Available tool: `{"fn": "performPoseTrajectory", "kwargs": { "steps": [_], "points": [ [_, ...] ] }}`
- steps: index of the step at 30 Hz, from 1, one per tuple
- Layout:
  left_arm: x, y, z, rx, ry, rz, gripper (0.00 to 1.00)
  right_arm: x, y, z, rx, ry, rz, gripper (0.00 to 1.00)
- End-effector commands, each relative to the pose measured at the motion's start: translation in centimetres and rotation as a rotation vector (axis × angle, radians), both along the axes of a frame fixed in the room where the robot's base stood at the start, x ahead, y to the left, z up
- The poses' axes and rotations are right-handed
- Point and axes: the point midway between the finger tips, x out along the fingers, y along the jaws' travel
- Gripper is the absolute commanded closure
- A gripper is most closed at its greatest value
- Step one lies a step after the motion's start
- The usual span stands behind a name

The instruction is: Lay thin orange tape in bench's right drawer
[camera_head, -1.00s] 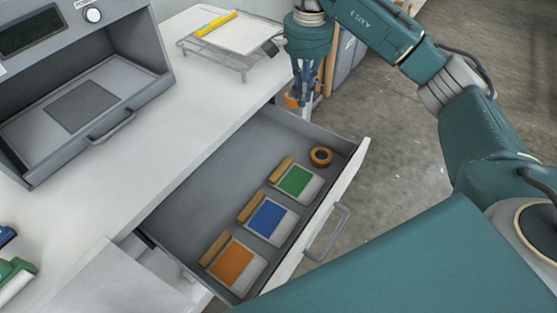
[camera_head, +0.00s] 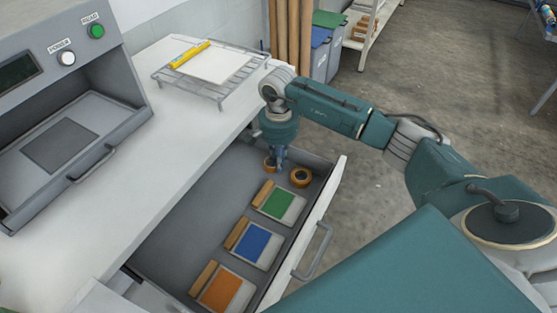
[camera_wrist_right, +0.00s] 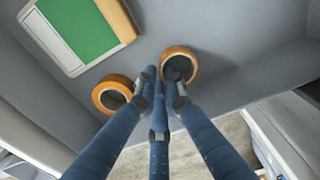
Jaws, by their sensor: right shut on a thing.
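An orange tape roll (camera_head: 269,164) is at my right gripper (camera_head: 279,164), inside the open bench drawer (camera_head: 190,222) near its far end. In the wrist view the fingers (camera_wrist_right: 160,88) are shut on the near wall of this roll (camera_wrist_right: 181,52). It is low over the drawer floor; I cannot tell whether it touches. A second orange roll (camera_head: 301,177) lies flat in the drawer, close to the front panel; it also shows left of the fingers in the wrist view (camera_wrist_right: 105,88). My left gripper is not in view.
Green (camera_head: 277,202), blue (camera_head: 250,243) and orange (camera_head: 220,289) colour cards with wooden blocks line the drawer. The drawer's back strip is bare. A press (camera_head: 130,115) and a wire rack (camera_head: 220,93) stand on the bench top (camera_head: 150,200). Bins (camera_head: 322,58) stand beyond.

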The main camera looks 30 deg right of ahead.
Motion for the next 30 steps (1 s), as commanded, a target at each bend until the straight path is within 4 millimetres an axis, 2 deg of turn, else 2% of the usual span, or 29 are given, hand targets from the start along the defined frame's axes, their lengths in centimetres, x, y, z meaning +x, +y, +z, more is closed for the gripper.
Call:
{"fn": "performPoseTrajectory", "kwargs": {
  "steps": [10, 11, 13, 21, 25, 30],
  "points": [
    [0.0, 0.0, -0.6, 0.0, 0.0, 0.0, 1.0, 0.1, 0.0, -0.4, 0.0, -0.002, 0.0, 1.0],
    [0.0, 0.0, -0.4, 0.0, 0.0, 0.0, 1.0, 0.1, 0.0, -0.3, 0.0, -0.002, 0.0, 0.86],
    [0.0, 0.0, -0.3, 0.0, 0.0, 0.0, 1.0, 0.1, 0.0, -0.2, 0.001, -0.002, 0.0, 0.73],
    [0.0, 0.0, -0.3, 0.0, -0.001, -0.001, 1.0, 0.1, 0.0, -0.2, 0.001, -0.002, 0.0, 0.73],
    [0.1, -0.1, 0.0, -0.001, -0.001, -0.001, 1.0, 0.1, 0.0, 0.5, 0.001, -0.004, 0.0, 0.73],
    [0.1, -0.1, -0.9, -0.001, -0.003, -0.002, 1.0, 0.3, 0.0, 3.3, 0.002, -0.008, 0.001, 0.73]
  ]
}}
